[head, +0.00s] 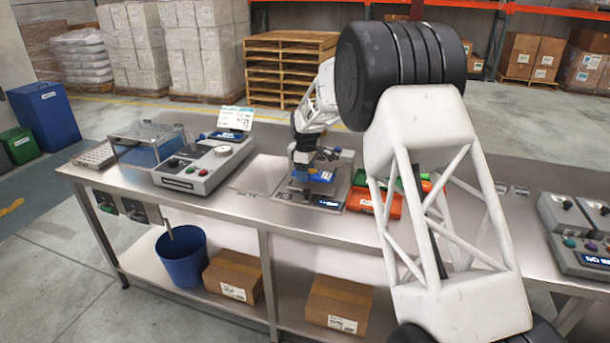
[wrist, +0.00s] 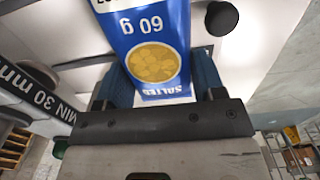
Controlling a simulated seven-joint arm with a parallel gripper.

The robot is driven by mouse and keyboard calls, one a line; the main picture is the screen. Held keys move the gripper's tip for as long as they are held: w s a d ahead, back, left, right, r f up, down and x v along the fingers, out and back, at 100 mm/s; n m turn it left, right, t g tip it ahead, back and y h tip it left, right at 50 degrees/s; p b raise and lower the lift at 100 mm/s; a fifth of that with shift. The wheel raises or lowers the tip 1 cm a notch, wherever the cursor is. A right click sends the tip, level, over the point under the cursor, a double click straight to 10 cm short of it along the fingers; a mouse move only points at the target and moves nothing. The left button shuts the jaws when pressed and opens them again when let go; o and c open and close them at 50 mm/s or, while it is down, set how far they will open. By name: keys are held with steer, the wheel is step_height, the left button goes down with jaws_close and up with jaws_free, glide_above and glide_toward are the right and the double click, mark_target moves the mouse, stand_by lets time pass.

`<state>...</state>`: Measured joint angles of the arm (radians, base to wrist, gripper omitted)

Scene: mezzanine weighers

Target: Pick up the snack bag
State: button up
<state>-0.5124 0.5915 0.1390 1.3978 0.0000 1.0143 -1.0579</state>
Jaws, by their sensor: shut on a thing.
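The snack bag (wrist: 140,22) is blue and white with "60 g", "SALTED" and a picture of yellow chips, upside down in the wrist view. It sits between the two blue fingers of my gripper (wrist: 162,75), which is shut on it. In the head view my gripper (head: 312,171) is low over the weighing unit at the middle of the bench. The bag is too small and too crowded by my gripper there to make out clearly. The wrist view does not show whether the bag touches anything below.
On the steel bench (head: 225,203), a grey scale (head: 205,165) with a display and a clear-walled box (head: 150,150) stand left. Orange and green items (head: 375,203) lie right of my gripper, partly behind my arm. A control box (head: 582,235) stands far right.

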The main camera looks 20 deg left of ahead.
steer(key=s+d, duration=0.3)
steer(key=s, duration=0.3)
steer(key=s+d+r, duration=0.1)
steer(key=s+d, duration=0.3)
steer(key=s, duration=0.3)
steer(key=shift+r, duration=0.25)
steer(key=shift+d, duration=0.15)
stand_by(0.4)
steer(key=w+d+f, duration=0.1)
steer(key=w+d, duration=0.3)
steer(key=d, duration=0.2)
steer(key=w+d, duration=0.4)
steer(key=d, duration=0.2)
steer(key=w+d+f, duration=0.1)
steer(key=w+d, duration=0.3)
steer(key=d, duration=0.3)
steer(key=shift+w+f, duration=0.15)
steer(key=shift+f, duration=0.2)
steer(key=shift+w, duration=0.1)
steer(key=shift+w+a+f, duration=0.25)
steer(key=shift+w+a, duration=0.4)
steer(key=shift+w, duration=1.9)
steer(key=shift+w+a+f, duration=0.25)
steer(key=shift+w+a, duration=0.4)
steer(key=shift+w, duration=1.9)
steer(key=shift+w+a+f, duration=0.25)
steer(key=shift+w+a, duration=0.4)
steer(key=shift+w, duration=1.9)
steer(key=shift+f, duration=1.75)
